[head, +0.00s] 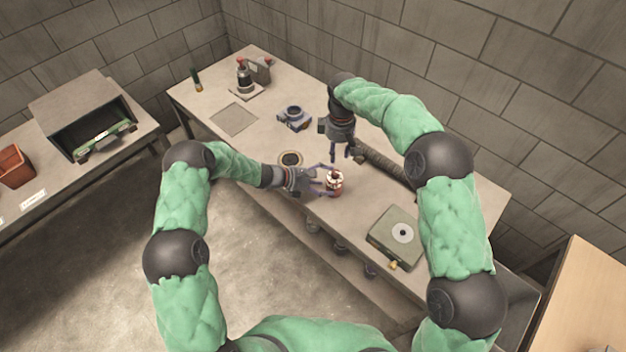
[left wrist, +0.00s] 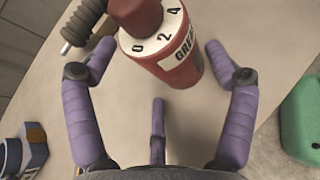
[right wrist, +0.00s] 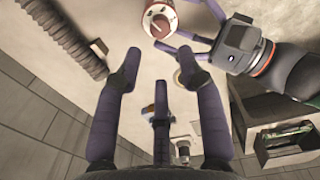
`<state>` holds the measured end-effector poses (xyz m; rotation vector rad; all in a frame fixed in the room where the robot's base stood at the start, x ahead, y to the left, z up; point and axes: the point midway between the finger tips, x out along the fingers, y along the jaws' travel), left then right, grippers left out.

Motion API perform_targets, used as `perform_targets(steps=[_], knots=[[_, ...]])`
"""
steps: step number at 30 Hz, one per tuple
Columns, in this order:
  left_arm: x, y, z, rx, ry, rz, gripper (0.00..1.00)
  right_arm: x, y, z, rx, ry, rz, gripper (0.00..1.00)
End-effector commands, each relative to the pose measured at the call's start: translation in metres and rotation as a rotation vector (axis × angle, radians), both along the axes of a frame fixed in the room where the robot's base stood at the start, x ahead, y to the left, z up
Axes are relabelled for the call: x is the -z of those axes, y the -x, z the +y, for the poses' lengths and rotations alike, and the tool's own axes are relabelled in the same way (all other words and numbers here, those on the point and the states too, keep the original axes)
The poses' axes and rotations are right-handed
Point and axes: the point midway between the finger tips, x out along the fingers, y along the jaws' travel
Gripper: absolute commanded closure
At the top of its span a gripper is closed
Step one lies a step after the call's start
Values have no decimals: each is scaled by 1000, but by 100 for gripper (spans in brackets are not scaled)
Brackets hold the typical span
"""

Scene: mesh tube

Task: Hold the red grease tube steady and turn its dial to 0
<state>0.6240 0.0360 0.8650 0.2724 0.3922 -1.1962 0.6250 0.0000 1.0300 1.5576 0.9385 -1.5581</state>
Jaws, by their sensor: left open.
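The red grease tube (head: 335,187) stands upright near the table's front edge. In the left wrist view the tube (left wrist: 184,66) shows a white dial ring (left wrist: 152,42) with 0, 2 and 4, and a dark red knob on top, cut off by the frame. Which number the dial is set to cannot be told. My left gripper (head: 324,179) is open, its purple fingers spread to either side of the tube. My right gripper (head: 341,153) points down, above and behind the tube. In the right wrist view its fingers (right wrist: 159,62) are apart and empty, with the tube's dial (right wrist: 160,18) beyond them.
A dark ribbed hose (head: 385,168) lies along the back of the table. A green-grey box with a white disc (head: 392,238) is at the right. A blue-grey part (head: 294,117) and a round dark-centred piece (head: 290,159) lie left of the tube.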

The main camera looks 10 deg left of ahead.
Motion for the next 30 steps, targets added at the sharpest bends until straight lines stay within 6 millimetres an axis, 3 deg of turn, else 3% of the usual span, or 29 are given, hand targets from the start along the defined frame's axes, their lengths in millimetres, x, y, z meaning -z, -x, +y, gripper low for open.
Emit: perform_targets(steps=[6,17,22,23,24,26,30], knots=[[9,-7,-17,0,-1,0,15,0,0,0,0,0,0,61],[11,-8,-20,0,-1,-1,15,0,0,0,0,0,0,61],[11,-8,-20,-1,-1,0,58,0,0,0,0,0,0,61],[11,-8,-20,0,-1,-1,61,0,0,0,0,0,0,61],[11,-8,-20,0,-1,-1,62,0,0,0,0,0,0,61],[11,-8,-20,0,-1,-1,62,0,0,0,-2,0,0,48],[11,-8,-20,0,-1,-1,62,-1,0,0,-48,0,-1,48]])
